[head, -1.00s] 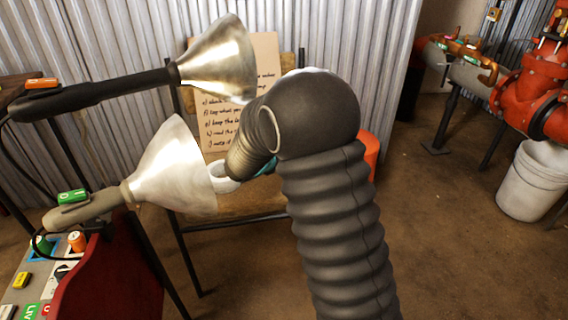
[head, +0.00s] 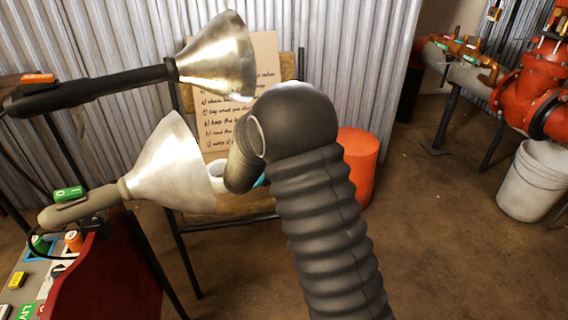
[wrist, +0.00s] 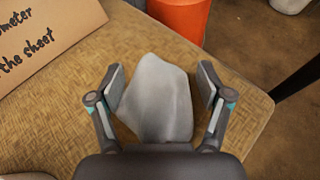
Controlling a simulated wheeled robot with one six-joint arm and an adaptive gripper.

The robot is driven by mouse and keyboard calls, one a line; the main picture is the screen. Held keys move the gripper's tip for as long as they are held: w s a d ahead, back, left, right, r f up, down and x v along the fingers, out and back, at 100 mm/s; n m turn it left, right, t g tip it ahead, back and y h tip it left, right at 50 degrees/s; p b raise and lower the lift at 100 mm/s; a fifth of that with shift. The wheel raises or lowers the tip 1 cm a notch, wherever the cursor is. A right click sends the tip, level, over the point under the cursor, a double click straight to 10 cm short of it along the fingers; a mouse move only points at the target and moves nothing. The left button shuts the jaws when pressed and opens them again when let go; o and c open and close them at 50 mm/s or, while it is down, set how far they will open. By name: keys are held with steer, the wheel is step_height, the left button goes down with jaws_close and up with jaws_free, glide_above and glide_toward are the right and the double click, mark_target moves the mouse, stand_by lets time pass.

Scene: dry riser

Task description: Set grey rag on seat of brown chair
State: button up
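The brown chair (head: 240,204) stands against the corrugated wall in the head view, its seat partly hidden by my arm and a lamp. In the wrist view the tan-brown seat (wrist: 60,105) fills most of the picture. The grey rag (wrist: 158,95) is a pale, rumpled piece over the seat, between the fingers of my gripper (wrist: 161,78). The fingers are spread, with a clear gap between the rag and the right finger. The rag appears to rest on the seat. Its near end is hidden by my gripper, and the head view does not show it.
A cardboard sign (head: 208,110) leans on the chair back. Two metal lamps, an upper one (head: 218,58) and a lower one (head: 172,170), jut close to my arm. An orange bucket (head: 360,160) stands beside the chair; a white bucket (head: 527,182) and red valve stand right.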

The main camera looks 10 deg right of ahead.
steer(key=shift+o, duration=1.2)
